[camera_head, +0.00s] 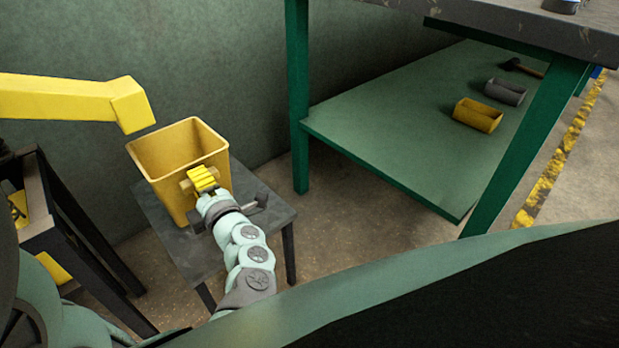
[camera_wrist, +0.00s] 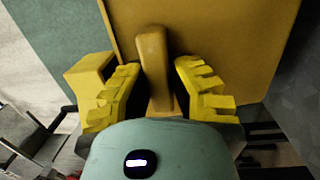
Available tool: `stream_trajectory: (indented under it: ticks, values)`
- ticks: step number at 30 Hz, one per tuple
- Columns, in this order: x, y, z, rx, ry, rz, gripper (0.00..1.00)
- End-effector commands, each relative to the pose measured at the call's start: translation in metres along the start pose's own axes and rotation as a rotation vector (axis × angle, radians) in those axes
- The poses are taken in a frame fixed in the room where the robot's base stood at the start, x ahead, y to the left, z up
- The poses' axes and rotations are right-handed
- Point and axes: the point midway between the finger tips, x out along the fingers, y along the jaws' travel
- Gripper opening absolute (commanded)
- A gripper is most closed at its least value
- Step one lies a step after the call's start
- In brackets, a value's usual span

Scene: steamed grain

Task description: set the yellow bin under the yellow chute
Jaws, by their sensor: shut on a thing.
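The yellow bin (camera_head: 176,160) is an open-topped, tapered box standing upright at the small dark table, at the left of the head view. My gripper (camera_head: 201,180) is at its near side, shut on the bin's handle; the wrist view shows the handle (camera_wrist: 153,62) between the yellow ridged fingers, with the bin wall (camera_wrist: 225,35) behind. The yellow chute (camera_head: 70,99) comes in from the left, and its angled end (camera_head: 131,106) hangs beside the bin's left rim. I cannot tell whether the bin's bottom touches the table, as my arm and the bin hide it.
The small dark table (camera_head: 263,215) stands under the bin. A dark frame (camera_head: 75,225) is close on the left. A green bench with a lower shelf (camera_head: 370,125) holds a yellow container (camera_head: 478,114), a grey container (camera_head: 506,91) and a hammer (camera_head: 522,67). Floor shows between table and bench.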

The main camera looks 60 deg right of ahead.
Motion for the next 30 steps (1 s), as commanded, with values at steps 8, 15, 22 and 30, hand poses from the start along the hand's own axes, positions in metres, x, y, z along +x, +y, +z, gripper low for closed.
stream_trajectory:
  ticks: [8,15,22,30]
  values:
    - [0.013,-0.027,0.001,0.001,-0.001,0.003,0.0]
    - [0.012,-0.035,0.0,0.0,0.0,0.003,0.0]
    - [0.012,-0.036,0.0,-0.001,0.0,0.001,0.24]
    - [0.012,-0.036,0.0,-0.001,0.001,0.001,0.43]
